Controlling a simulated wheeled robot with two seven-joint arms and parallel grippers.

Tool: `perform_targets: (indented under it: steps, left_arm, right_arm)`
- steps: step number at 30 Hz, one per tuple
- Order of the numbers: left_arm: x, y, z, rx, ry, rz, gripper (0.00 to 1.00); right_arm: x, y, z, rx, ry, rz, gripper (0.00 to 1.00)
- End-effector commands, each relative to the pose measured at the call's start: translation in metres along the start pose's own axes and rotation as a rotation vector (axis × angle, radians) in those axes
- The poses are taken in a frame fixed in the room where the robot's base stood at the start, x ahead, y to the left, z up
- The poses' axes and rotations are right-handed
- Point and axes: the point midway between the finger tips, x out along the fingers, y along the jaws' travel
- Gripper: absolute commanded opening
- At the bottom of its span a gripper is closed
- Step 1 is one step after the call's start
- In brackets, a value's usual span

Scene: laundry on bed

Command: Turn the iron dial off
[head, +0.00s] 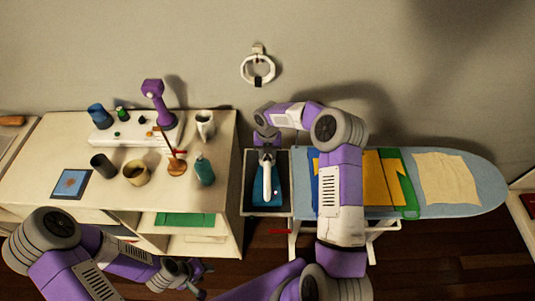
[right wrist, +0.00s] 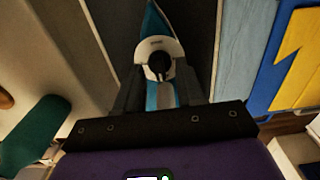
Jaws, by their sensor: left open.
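The iron (head: 266,184), white and teal, lies on a dark rest at the left end of the ironing board. In the right wrist view the iron (right wrist: 153,22) points away, with its round black dial (right wrist: 159,63) at the near end of its white body. My right gripper (head: 265,145) is over the iron's far end in the head view. In the right wrist view its two dark fingers (right wrist: 160,88) stand apart on either side of the iron's near part; whether they press on it is unclear. My left gripper (head: 196,276) is open and empty at the bottom, away from the iron.
The ironing board (head: 490,190) carries folded cloths on the right. The white counter (head: 225,150) on the left holds a teal bottle (head: 205,170), cups and a purple lamp (head: 154,95). A white ring (head: 258,68) hangs on the wall. My right arm spans the board.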

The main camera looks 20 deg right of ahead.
Motion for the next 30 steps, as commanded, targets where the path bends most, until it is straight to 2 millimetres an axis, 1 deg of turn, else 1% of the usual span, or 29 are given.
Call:
perform_targets:
  steps: [6,9,12,17,30]
  left_arm:
    - [-0.001,0.0,0.0,0.0,0.0,0.0,0.43]
    - [-0.001,0.0,0.0,0.0,0.0,0.0,0.43]
    - [-0.001,0.001,0.0,0.0,0.0,0.0,0.43]
    - [-0.001,0.001,0.0,0.0,0.0,0.0,0.43]
    - [-0.002,0.001,0.0,0.0,0.0,0.0,0.43]
  right_arm:
    - [-0.038,0.001,0.001,-0.001,-0.004,0.001,0.38]
    - [-0.053,0.001,0.001,-0.001,-0.003,0.001,0.38]
    - [-0.064,0.001,0.0,-0.001,-0.002,0.001,0.38]
    - [-0.07,0.0,0.0,-0.001,-0.001,0.0,0.38]
    - [-0.07,0.0,0.0,-0.001,-0.001,0.001,0.38]
